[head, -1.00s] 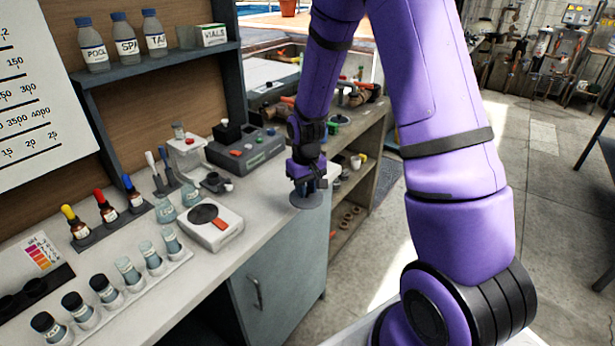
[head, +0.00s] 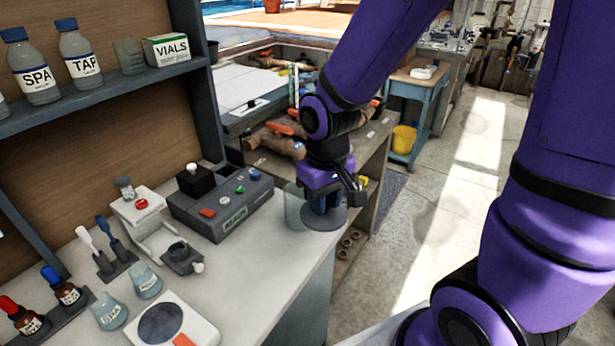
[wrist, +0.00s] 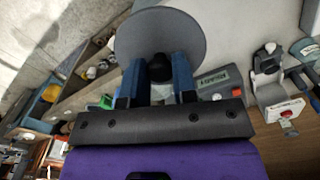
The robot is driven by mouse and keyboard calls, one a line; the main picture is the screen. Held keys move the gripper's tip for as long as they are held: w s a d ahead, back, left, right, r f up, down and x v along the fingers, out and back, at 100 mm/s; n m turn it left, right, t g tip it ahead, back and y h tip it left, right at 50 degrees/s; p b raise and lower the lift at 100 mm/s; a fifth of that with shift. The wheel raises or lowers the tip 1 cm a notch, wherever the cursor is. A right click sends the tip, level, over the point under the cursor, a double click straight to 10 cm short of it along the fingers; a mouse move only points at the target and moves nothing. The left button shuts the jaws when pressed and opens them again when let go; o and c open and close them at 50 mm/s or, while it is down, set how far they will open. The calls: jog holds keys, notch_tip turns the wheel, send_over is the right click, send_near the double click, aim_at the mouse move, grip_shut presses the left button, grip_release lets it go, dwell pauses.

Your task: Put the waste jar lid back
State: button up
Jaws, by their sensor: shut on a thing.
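My gripper (head: 325,204) is shut on the waste jar lid, a flat grey disc (head: 331,220). In the wrist view my blue fingers (wrist: 160,82) close on the lid's dark knob, and the disc (wrist: 160,30) spreads beyond them. The lid is held roughly level near the counter's right end. A clear glass jar (head: 294,208), likely the waste jar, stands at the counter's edge just left of the lid and partly behind it. The lid overlaps the jar in the head view; I cannot tell whether they touch. In the wrist view I cannot make out the jar.
A grey device with coloured buttons (head: 222,203) stands left of the jar. A white stand (head: 143,221), flasks (head: 145,281) and a round-plate scale (head: 175,325) are farther left. Open shelving (head: 366,190) lies beyond the counter's end. The front counter strip (head: 265,270) is clear.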

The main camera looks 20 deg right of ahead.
jog(key=w+f, duration=0.2)
jog(key=w, duration=0.6)
jog(key=w+d+f, duration=0.1)
jog(key=w+f, duration=0.2)
jog(key=w, duration=0.4)
jog(key=shift+w+d, duration=0.15)
jog(key=shift+w, duration=0.25)
jog(key=shift+f, duration=0.5)
jog(key=o, duration=0.9)
